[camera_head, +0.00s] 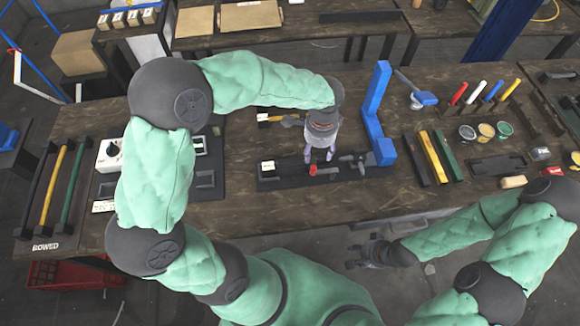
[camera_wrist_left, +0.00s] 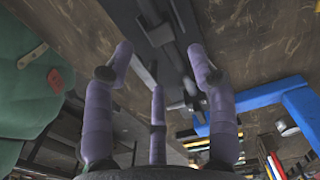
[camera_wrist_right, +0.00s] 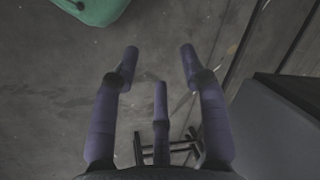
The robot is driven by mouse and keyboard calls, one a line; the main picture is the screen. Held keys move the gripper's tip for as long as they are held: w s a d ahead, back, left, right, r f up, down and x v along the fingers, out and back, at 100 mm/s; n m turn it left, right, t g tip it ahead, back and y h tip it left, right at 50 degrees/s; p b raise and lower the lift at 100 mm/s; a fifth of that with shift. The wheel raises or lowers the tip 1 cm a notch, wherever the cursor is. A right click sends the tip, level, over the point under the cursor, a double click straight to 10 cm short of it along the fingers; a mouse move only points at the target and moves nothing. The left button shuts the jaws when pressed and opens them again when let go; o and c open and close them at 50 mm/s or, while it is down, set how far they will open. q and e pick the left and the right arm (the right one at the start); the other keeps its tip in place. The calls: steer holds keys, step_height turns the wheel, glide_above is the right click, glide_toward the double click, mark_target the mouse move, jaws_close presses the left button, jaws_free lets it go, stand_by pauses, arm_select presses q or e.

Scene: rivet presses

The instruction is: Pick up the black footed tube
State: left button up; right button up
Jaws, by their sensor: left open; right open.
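A long black bar (camera_head: 418,158) lies beside a yellow and a green one on the right of the table. Another long black bar (camera_head: 38,190) lies beside a yellow and a green one at the far left, near a "BOWED" label. I cannot tell from the pictures which is the footed tube. My left gripper (camera_head: 319,157) is open over a dark fixture (camera_head: 345,168) at the table's middle; its open fingers and dark parts beyond them show in the left wrist view (camera_wrist_left: 165,60). My right gripper (camera_head: 362,255) is open and empty over the floor, in front of the table.
A tall blue bracket (camera_head: 376,110) stands just right of my left gripper. A red piece (camera_head: 313,170) sits on the fixture below the fingers. Colored-handled tools (camera_head: 475,88) and small round pots (camera_head: 486,131) are at the right.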

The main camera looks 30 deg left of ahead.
mark_target(313, 161)
arm_select(q)
steer(key=shift+w+a+f+b, duration=0.15)
steer(key=shift+f+b, duration=0.45)
steer(key=shift+f, duration=0.8)
steer(key=shift+s+a+f+b, duration=0.1)
steer(key=shift+a+f+b, duration=0.15)
steer(key=shift+f+b, duration=0.75)
steer(key=shift+f+p, duration=0.3)
steer(key=shift+p, duration=0.1)
jaws_close()
